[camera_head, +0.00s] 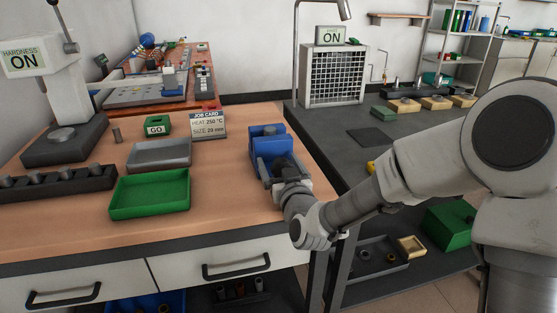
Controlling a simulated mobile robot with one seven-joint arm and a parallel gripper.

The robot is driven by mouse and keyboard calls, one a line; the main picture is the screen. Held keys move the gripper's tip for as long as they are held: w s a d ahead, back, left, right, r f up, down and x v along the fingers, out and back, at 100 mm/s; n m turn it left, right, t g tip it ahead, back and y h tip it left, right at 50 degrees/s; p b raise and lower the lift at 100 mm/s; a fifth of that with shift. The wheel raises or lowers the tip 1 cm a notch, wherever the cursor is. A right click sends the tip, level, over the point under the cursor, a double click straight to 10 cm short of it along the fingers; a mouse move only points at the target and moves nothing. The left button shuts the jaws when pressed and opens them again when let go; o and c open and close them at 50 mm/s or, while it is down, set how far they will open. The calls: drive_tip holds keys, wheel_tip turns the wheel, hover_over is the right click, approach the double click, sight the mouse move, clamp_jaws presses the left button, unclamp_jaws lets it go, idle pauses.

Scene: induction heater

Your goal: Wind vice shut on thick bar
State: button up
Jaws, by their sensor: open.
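The blue vice (263,150) stands on the wooden bench near its right edge, right of the job card. My arm reaches in from the right, and my dark gripper (283,170) is at the near right side of the vice, at about the place of its handle. The gripper is open. The fingertips and the vice handle are too small and covered to tell whether they touch. I cannot make out the thick bar or the gap between the vice jaws.
On the bench (240,208) are a green tray (150,213), a grey tray (160,165), a job card (208,120), a green GO block (157,125), a dark rack (50,182) and a hardness tester (60,100). The bench front beside the green tray is clear.

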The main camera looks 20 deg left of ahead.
drive_tip(key=c, duration=1.3)
drive_tip(key=shift+f+m+b, duration=0.1)
drive_tip(key=shift+m+b, duration=0.3)
drive_tip(key=shift+b, duration=0.25)
drive_tip(key=shift+c, duration=0.3)
drive_tip(key=shift+m+b, duration=0.4)
drive_tip(key=shift+m, duration=0.3)
drive_tip(key=o, duration=1.4)
drive_tip(key=shift+c, duration=0.2)
drive_tip(key=shift+s, duration=0.1)
